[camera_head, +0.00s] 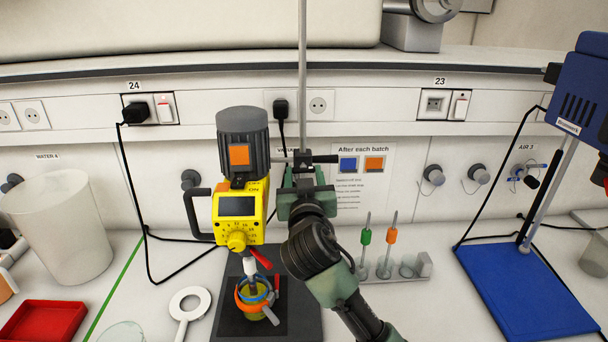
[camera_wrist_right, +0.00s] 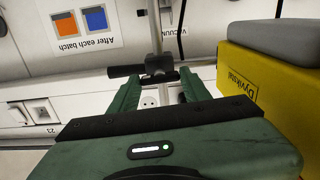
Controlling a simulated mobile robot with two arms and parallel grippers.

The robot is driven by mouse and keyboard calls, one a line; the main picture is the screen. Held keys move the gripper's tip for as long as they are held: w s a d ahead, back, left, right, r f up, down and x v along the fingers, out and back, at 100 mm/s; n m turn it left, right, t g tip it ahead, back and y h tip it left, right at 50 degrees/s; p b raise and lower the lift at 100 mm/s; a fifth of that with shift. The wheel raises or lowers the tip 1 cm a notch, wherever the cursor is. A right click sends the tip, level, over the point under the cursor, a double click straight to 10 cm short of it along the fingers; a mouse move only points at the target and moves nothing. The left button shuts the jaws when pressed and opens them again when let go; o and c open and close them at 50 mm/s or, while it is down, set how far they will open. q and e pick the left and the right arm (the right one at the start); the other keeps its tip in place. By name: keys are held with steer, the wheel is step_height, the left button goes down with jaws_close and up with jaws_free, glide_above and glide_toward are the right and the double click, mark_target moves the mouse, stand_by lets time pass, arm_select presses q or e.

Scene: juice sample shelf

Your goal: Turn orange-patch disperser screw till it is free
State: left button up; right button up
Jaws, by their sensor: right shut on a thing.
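The disperser (camera_head: 240,205) has a yellow body, a grey motor and an orange patch, and is upright beside the steel stand rod (camera_head: 303,80). Its yellow side also shows in the wrist view (camera_wrist_right: 250,85). A dark clamp (camera_head: 303,158) with a black side handle (camera_head: 326,159) sits on the rod; it also shows in the wrist view (camera_wrist_right: 158,66). My right gripper (camera_head: 304,172) is at the clamp from the front, its fingers (camera_wrist_right: 161,88) on either side of the clamp's front part, shut on the screw. The screw itself is mostly hidden between the fingers. My left gripper is out of view.
Below the disperser stands a beaker (camera_head: 257,310) with a blue ring and orange clamp on a dark base (camera_head: 302,318). Two shafts with green (camera_head: 366,237) and orange (camera_head: 390,236) collars stand in a rack at right. A blue-based stand (camera_head: 525,295) is further right.

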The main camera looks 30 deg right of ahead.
steer(key=n+p, duration=0.3)
steer(key=n, duration=0.1)
steer(key=shift+r+n, duration=0.1)
steer(key=shift+n, duration=0.2)
steer(key=n+p, duration=0.3)
steer(key=n, duration=0.1)
steer(key=shift+n, duration=0.3)
steer(key=n+p, duration=0.3)
steer(key=n, duration=0.2)
steer(key=shift+n+p, duration=1.1)
steer(key=shift+n, duration=0.4)
steer(key=shift+f, duration=0.2)
steer(key=o, duration=1.4)
steer(key=shift+c, duration=0.2)
steer(key=shift+r, duration=0.1)
